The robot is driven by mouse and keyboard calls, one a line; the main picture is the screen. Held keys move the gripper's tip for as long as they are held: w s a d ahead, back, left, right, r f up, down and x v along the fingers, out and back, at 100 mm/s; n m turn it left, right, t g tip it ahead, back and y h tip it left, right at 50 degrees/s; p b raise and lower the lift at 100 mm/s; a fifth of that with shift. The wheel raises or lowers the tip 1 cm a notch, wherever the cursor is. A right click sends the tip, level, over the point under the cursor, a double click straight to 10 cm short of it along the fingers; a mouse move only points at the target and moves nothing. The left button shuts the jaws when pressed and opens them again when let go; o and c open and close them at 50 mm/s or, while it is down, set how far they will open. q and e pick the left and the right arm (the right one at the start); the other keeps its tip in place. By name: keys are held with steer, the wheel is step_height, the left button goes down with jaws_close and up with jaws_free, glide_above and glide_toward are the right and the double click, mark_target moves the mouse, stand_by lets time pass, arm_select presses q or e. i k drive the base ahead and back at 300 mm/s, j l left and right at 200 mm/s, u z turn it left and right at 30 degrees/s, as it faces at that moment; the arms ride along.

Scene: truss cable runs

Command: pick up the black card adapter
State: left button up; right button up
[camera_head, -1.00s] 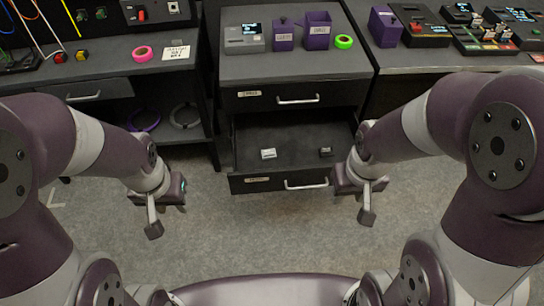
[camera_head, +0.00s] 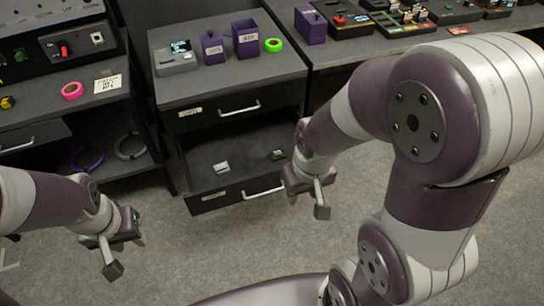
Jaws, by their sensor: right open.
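A small black item, which looks like the black card adapter (camera_head: 278,154), lies on the right side of the open lower drawer (camera_head: 205,188). A small white item (camera_head: 221,167) lies to its left in the same drawer. My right gripper (camera_head: 320,200) is open and empty, just right of the drawer and apart from the black item. My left gripper (camera_head: 112,262) hangs over the floor to the left of the drawer, apart from everything. Its jaw opening cannot be made out.
The closed upper drawer (camera_head: 215,117) sits above the open one. On the cabinet top stand a grey device (camera_head: 176,58), two purple boxes (camera_head: 246,38) and a green tape roll (camera_head: 273,45). A pink tape roll (camera_head: 72,90) lies on the left bench. The floor in front is clear.

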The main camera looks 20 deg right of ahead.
mark_target(278, 154)
steer(key=i+l, duration=0.45)
steer(key=l, duration=0.3)
steer(key=i+l+u, duration=0.1)
steer(key=i+l, duration=0.4)
steer(key=l, duration=0.25)
steer(key=i+l, duration=0.2)
steer(key=l, duration=0.15)
steer(key=i+l+u, duration=0.1)
steer(key=i+l, duration=0.15)
steer(key=l, duration=0.15)
steer(key=i+l, duration=0.2)
steer(key=l, duration=0.2)
